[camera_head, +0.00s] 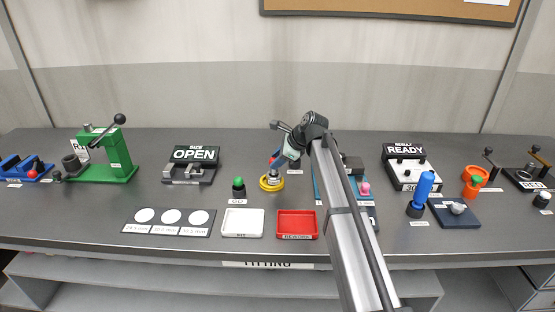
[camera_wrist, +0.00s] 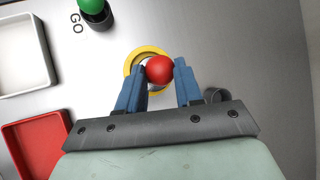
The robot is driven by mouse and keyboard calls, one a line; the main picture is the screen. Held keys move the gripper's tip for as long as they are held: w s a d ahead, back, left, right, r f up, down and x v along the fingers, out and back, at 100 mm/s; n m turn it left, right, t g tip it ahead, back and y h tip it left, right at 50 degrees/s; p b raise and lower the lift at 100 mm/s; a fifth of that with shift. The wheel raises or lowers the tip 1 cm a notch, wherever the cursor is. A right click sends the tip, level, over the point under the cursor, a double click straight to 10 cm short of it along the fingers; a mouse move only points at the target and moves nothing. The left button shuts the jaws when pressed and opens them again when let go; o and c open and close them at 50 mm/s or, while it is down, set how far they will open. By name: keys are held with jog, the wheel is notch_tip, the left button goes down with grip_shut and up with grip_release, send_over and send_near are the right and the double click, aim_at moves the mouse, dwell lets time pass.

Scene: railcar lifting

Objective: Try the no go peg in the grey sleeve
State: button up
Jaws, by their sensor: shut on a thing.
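My gripper (camera_head: 275,160) is shut on the red ball knob of the no go peg (camera_wrist: 159,69), with one blue finger on each side. It is over the yellow ring (camera_head: 264,185), which also shows in the wrist view (camera_wrist: 129,62). A small grey metal piece (camera_head: 273,174), seemingly the grey sleeve, stands within the ring, just below the gripper. The peg's shaft is hidden under the knob, so I cannot tell whether it is in the sleeve. The green-knobbed go peg (camera_head: 239,183) stands in a dark holder left of the ring.
A white tray (camera_head: 242,234) and a red tray (camera_head: 297,236) lie in front of the ring. A dark round hollow holder (camera_wrist: 216,95) is just right of the ring. My arm hides part of the bench to the right.

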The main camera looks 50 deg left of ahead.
jog(key=shift+f, duration=1.7)
dwell(3.7)
jog(key=shift+r, duration=0.15)
jog(key=shift+r, duration=3.9)
